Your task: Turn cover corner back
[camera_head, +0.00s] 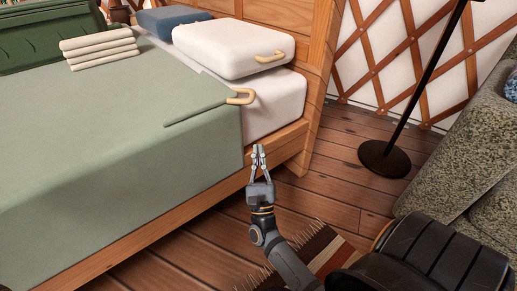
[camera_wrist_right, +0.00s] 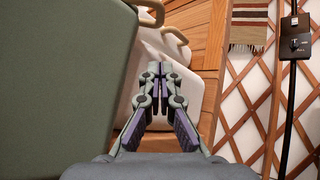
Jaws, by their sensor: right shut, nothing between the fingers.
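The green cover (camera_head: 110,125) lies over the bed and hangs down its near side. Its upper corner carries a tan loop handle (camera_head: 241,97), beside a raised, folded-looking edge that runs left across the cover. The white mattress (camera_head: 275,108) shows bare past that edge. My right gripper (camera_head: 258,152) is shut and empty, beside the bed rail, below and apart from the loop in the head view. In the right wrist view the shut fingers (camera_wrist_right: 158,70) point toward the white bedding, with the green cover (camera_wrist_right: 50,80) at left. My left gripper is not in view.
A white pillow (camera_head: 225,45) with its own tan handle lies by the wooden headboard (camera_head: 312,70). Folded cream cloths (camera_head: 100,45), a blue cushion (camera_head: 170,18) and a green case (camera_head: 45,38) sit farther back. A lamp base (camera_head: 384,158) and speckled sofa (camera_head: 455,160) stand right; floor between is open.

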